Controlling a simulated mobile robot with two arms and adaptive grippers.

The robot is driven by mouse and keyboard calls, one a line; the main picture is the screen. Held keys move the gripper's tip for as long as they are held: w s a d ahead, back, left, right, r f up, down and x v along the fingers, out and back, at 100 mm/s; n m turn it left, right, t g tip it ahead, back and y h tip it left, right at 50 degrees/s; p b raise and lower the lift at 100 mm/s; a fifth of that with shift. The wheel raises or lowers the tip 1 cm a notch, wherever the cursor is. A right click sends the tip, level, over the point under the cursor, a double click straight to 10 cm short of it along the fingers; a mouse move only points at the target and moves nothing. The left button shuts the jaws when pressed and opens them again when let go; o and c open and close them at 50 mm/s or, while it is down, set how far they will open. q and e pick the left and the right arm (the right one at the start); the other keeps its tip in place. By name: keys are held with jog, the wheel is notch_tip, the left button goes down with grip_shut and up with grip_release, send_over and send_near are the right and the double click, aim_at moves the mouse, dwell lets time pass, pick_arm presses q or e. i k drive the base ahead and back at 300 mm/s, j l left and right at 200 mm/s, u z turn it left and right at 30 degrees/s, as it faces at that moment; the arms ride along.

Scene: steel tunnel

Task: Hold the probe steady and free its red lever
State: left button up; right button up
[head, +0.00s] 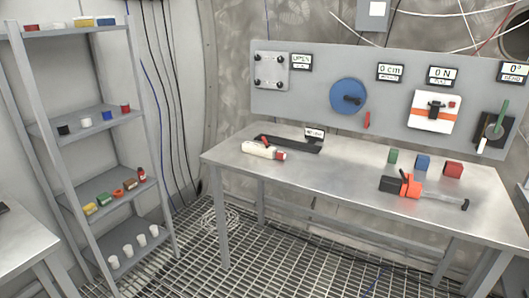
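A cream cylinder with a red end, most likely the probe (258,150), lies on its side at the left of the steel workbench. A small red lever (265,141) sticks up from its top at a slant. The cylinder lies at the front left of a flat black holder or tray (295,146); I cannot tell whether they touch. Neither of my grippers is in view, and nothing is seen holding the cylinder.
The workbench (340,185) has clear room in its middle. An orange and black tool (410,187) and green (393,156), blue (422,162) and red (453,168) blocks are at right. A grey instrument panel (310,93) stands behind. Shelves (95,122) stand left.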

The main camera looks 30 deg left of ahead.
aim_at(267, 144)
jog(key=i+j, duration=0.35)
jog(key=j, duration=0.15)
jog(key=i+j, duration=0.35)
jog(key=j, duration=0.2)
jog(key=i+j, duration=0.3)
jog(key=j, duration=0.2)
jog(key=i+j, duration=0.35)
jog(key=j, duration=0.15)
jog(key=i+j, duration=0.35)
jog(key=j, duration=0.15)
jog(key=i+j, duration=0.35)
jog(key=j, duration=0.2)
